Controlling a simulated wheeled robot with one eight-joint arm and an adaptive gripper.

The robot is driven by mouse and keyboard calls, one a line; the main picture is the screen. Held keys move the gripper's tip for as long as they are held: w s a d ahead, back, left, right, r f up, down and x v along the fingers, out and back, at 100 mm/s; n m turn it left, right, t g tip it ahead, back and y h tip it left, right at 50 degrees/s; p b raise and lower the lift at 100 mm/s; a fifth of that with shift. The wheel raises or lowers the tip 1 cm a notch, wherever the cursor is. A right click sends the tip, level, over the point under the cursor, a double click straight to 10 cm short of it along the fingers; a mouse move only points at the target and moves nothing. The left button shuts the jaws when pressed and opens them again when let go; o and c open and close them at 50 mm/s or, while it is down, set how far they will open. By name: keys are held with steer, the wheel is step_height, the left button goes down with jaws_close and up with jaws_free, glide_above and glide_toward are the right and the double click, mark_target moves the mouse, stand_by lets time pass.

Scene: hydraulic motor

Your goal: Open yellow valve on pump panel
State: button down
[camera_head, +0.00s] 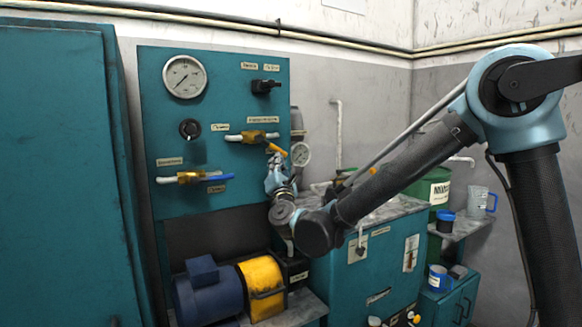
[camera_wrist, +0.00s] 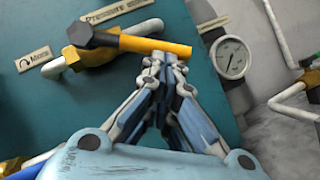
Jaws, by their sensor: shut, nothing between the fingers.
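The valve with the yellow handle (camera_head: 277,149) is on the right side of the teal pump panel (camera_head: 225,85), on a brass body (camera_head: 253,136). In the head view the handle slopes down to the right. In the wrist view the yellow handle (camera_wrist: 157,46) extends right from a dark hub (camera_wrist: 88,36). My gripper (camera_head: 275,162) is shut and empty. In the wrist view its fingertips (camera_wrist: 166,58) are together just below the handle's right half. I cannot tell whether they touch it.
A second valve with a blue handle (camera_head: 214,177) is lower left on the panel. A pressure gauge (camera_head: 300,154) sits close right of my gripper. A teal cabinet (camera_head: 365,265) and a motor with a yellow cover (camera_head: 262,285) stand below. A tall teal cabinet (camera_head: 60,170) is at left.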

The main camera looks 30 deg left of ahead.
steer(key=shift+w+d+r, duration=0.35)
steer(key=shift+w+r, duration=0.2)
steer(key=shift+w, duration=0.1)
steer(key=shift+w+d+r, duration=0.35)
steer(key=shift+w+r, duration=0.2)
steer(key=shift+w, duration=0.1)
steer(key=shift+w+d+r, duration=0.15)
steer(key=shift+w+r, duration=0.15)
steer(key=shift+r, duration=0.45)
glide_toward(284, 153)
step_height(284, 153, down, 3)
steer(key=w+d, duration=0.2)
steer(key=shift+d+f, duration=0.4)
steer(key=shift+f, duration=0.1)
